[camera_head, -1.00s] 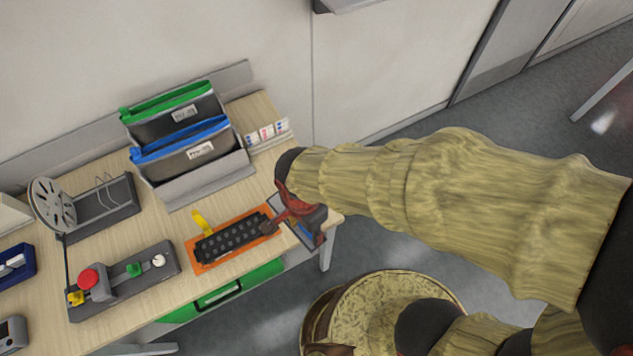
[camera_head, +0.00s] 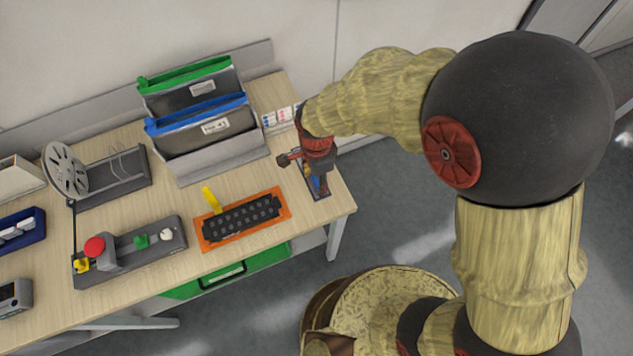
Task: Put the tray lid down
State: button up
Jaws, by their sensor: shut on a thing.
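My gripper (camera_head: 290,159), dark and red, is above the right end of the table, to the upper right of the orange tray. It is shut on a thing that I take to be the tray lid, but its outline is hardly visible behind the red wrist. The orange tray (camera_head: 200,240) lies open on the table near the front edge, with a black insert (camera_head: 241,219) of several round knobs or holes in it. A yellow tab (camera_head: 211,198) stands at its back edge. A narrow dark-framed panel with blue in it (camera_head: 319,187) shows just below my gripper.
Behind are a green-rimmed bin (camera_head: 190,95) and a blue-rimmed bin (camera_head: 205,130). To the left are a control box with a red button (camera_head: 95,246) and a reel stand (camera_head: 66,172). A green drawer (camera_head: 225,272) is below the tabletop (camera_head: 110,300). Bare wood lies right of the tray.

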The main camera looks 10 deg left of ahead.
jog(key=shift+w+a+f, duration=0.1)
jog(key=shift+w+f, duration=0.5)
jog(key=shift+f, duration=0.2)
notch_tip(320, 180, down, 3)
jog(key=shift+w+f+b, duration=0.15)
jog(key=shift+b, duration=0.45)
jog(key=o, duration=1.1)
jog(key=shift+c, duration=0.2)
jog(key=shift+o, duration=0.5)
